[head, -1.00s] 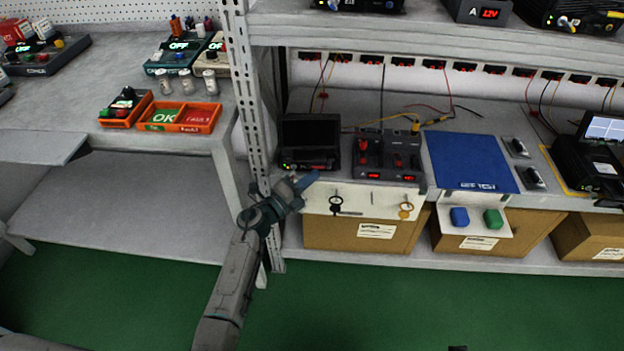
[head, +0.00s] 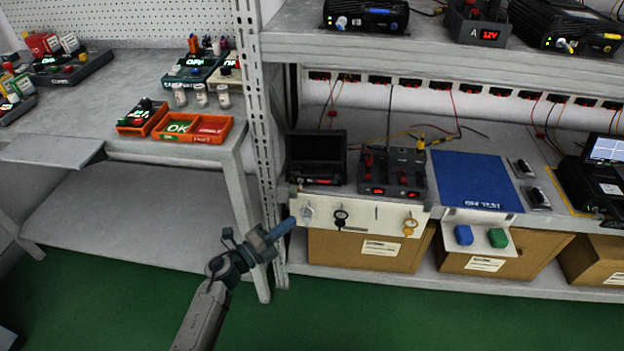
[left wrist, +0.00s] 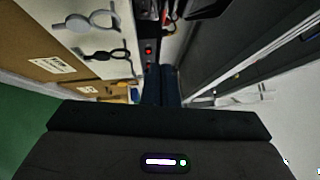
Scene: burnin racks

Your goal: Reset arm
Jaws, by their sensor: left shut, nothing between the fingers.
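My left arm comes in from the lower left of the head view. Its gripper (head: 284,226) is shut and empty, in front of the rack's upright post and just left of the white hook panel (head: 365,213). In the left wrist view the closed fingers (left wrist: 161,85) point away past the dark gripper body, with the hook panel to their left. No gap shows between the fingers. My right gripper does not show in either view.
The perforated rack post (head: 262,150) stands close behind the gripper. A black monitor (head: 316,158), a switch unit (head: 392,175) and a blue mat (head: 477,182) lie on the rack shelf. Orange trays (head: 195,128) sit on the left bench. Green floor (head: 400,315) is open in front.

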